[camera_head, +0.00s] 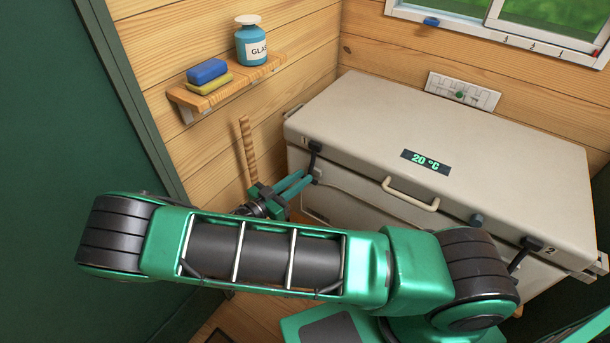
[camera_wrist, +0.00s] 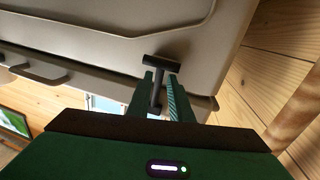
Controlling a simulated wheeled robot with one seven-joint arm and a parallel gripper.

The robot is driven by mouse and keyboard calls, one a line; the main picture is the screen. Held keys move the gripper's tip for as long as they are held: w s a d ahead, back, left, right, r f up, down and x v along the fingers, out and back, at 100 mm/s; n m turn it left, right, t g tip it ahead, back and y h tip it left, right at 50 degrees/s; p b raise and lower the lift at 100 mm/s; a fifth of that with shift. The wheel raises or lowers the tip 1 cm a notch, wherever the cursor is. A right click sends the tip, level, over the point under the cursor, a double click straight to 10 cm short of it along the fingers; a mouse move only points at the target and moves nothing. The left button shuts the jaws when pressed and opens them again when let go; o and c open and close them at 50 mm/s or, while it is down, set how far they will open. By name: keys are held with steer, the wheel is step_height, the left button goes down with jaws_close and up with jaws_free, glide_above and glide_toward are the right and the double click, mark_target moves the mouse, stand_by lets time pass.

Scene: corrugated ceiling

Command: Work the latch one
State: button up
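Latch one is a black T-shaped latch (camera_head: 315,148) at the front left corner of the beige chest, beside a small "1" mark. In the wrist view its crossbar (camera_wrist: 162,62) lies just beyond my fingertips, and its stem runs down between the two fingers. My gripper (camera_head: 306,180) has green fingers and is at the latch. In the wrist view my gripper (camera_wrist: 161,90) appears open, with a finger on each side of the stem and narrow gaps showing. Whether a finger touches the stem is unclear. The chest lid (camera_head: 440,120) is down.
A second black latch (camera_head: 525,254) marked "2" is at the chest's right front. A pale handle (camera_head: 410,194) sits between them. A wooden stick (camera_head: 247,150) stands left of my gripper. A wall shelf (camera_head: 225,92) holds a bottle (camera_head: 251,42) and sponges (camera_head: 208,73).

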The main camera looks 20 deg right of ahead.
mark_target(311, 164)
steer(key=shift+x, duration=1.4)
jaws_close()
steer(key=shift+a, duration=0.1)
